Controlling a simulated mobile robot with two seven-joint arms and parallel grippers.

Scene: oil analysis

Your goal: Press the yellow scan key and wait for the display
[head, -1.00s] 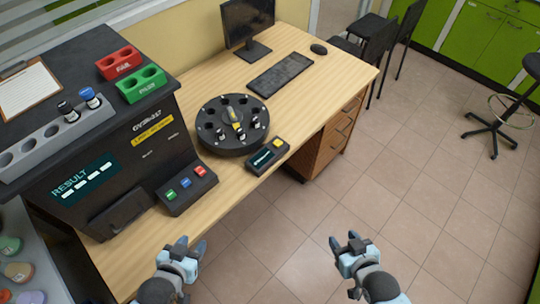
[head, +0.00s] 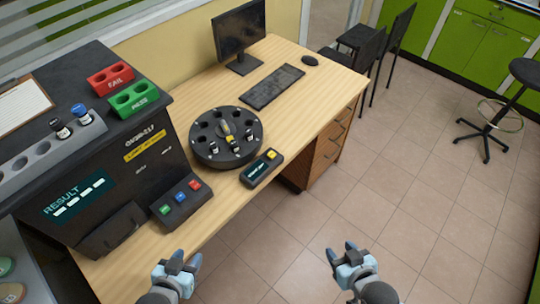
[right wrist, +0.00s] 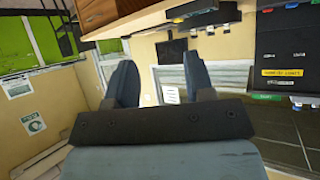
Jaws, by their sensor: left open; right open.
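The yellow scan key (head: 272,155) is on a small dark scanner box near the table's front edge, just right of the round black carousel. The scanner's small display (head: 256,170) shows lit text too small to read. The large display (head: 76,199) on the black analyser reads RESULT with white dashes. My left gripper (head: 182,262) is open and empty, in front of the table below the analyser's keypad. My right gripper (head: 342,254) is open and empty, over the floor to the right of the table and well apart from the scanner. It also shows in the right wrist view (right wrist: 154,82).
The carousel (head: 196,150) holds a few vials. A keypad (head: 181,208) has green, blue and red keys. Red (head: 103,84) and green (head: 151,95) racks and a grey vial rack (head: 38,160) sit on the analyser. Monitor and keyboard stand behind. Floor before the table is clear.

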